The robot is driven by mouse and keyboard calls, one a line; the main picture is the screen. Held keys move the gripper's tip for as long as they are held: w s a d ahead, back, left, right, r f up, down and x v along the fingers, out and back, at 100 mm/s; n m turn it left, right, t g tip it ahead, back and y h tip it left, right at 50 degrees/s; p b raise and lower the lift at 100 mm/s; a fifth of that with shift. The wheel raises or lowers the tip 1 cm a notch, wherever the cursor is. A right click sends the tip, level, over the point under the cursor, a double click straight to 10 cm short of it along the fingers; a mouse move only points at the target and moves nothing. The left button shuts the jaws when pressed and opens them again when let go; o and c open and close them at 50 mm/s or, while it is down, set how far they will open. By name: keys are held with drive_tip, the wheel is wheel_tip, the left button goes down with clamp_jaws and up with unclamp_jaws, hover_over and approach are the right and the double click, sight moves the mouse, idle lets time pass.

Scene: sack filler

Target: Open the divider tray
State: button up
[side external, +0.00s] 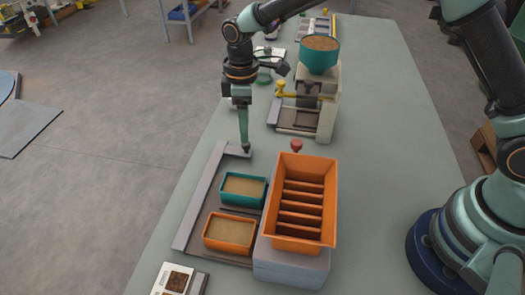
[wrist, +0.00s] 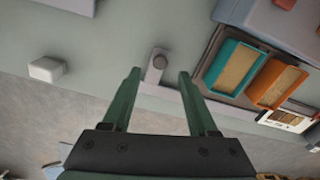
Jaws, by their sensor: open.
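An orange divided tray (side external: 304,163) with several cross slats sits on a grey block. Beside it, a low grey-edged tray (side external: 198,205) holds a teal bin (side external: 243,203) and an orange bin (side external: 229,247). I cannot tell which one is the divider tray. A grey bar (side external: 229,151) with a round knob (wrist: 159,61) juts from the low tray's far end. My gripper (side external: 244,147) points down at the bar's end. In the wrist view, my gripper (wrist: 158,74) is open and empty, its fingers on either side of the knob's line. Contact cannot be told.
A red knob (side external: 296,145) stands just beyond the orange divided tray. A filler with a teal hopper (side external: 319,58) stands farther back. A printed card (side external: 178,280) lies at the near edge.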

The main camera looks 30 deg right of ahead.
wheel_tip(320, 180, up, 8)
drive_tip(key=shift+f, duration=0.1)
idle(0.4)
drive_tip(key=s+d+r+m+t, duration=0.2)
drive_tip(key=s+d+r+m, duration=0.3)
drive_tip(key=d+r, duration=0.45)
drive_tip(key=s+d+m+t, duration=0.3)
drive_tip(key=s+d+m, duration=0.3)
drive_tip(key=s+d, duration=0.3)
drive_tip(key=shift+s+d+f+m+t, duration=0.3)
drive_tip(key=shift+s+d+f, duration=0.1)
drive_tip(key=shift+s, duration=1.1)
drive_tip(key=shift+r, duration=0.1)
